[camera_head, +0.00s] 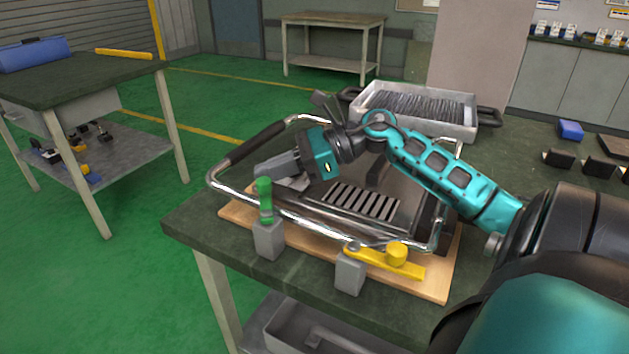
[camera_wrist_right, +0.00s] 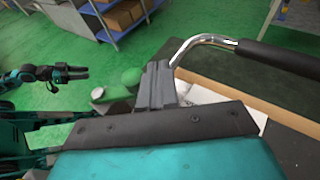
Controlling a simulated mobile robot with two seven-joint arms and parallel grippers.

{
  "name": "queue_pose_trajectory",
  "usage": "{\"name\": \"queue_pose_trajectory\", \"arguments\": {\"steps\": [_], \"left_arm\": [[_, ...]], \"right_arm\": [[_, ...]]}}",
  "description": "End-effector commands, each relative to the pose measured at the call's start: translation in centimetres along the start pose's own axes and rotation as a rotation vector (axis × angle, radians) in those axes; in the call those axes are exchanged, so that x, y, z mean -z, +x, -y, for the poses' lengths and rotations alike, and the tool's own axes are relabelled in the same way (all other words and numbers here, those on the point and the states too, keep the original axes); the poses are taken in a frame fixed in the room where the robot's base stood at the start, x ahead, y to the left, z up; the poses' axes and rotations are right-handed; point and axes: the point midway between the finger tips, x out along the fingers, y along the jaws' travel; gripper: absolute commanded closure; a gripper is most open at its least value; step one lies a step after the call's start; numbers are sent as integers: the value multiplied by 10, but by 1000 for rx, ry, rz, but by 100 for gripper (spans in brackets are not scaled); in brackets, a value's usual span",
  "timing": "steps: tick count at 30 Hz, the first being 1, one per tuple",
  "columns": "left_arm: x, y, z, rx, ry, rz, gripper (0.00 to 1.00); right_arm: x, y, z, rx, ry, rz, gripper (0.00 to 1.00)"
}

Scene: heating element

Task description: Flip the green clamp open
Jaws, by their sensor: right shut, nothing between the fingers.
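The green clamp (camera_head: 265,200) stands with its handle upright on a grey block at the table's front left edge. It also shows in the right wrist view (camera_wrist_right: 124,88), just left of my fingers. My right gripper (camera_head: 262,171) reaches in from the right over the metal frame, with its fingers pointing left. Its fingers are shut and empty, above and behind the green handle. In the right wrist view its fingertips (camera_wrist_right: 158,78) are close to the handle; I cannot tell whether they touch. My left gripper (camera_wrist_right: 72,73) shows small at the left of that view; its jaw state is unclear.
A yellow clamp (camera_head: 397,260) lies nearly flat on another grey block to the right. A bent metal bar frame with a black handle (camera_head: 258,142) rises around the slotted plate (camera_head: 362,203). A grey tray (camera_head: 418,108) stands behind. Open floor lies to the left.

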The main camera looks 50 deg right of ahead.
Motion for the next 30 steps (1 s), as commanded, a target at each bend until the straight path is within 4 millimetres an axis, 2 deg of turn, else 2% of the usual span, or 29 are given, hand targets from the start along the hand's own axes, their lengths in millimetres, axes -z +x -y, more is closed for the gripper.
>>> {"name": "queue_pose_trajectory", "arguments": {"steps": [22, 26, 30], "left_arm": [[-1, 0, -1, 0, -2, 2, 57], [-1, 0, -1, -1, -2, 3, 57], [0, -1, -1, -1, -2, 3, 57]], "right_arm": [[0, -1, 0, 0, 1, 0, 100], [1, -9, 0, 2, 3, -1, 100], [1, -29, 0, 2, 2, -2, 100]]}}
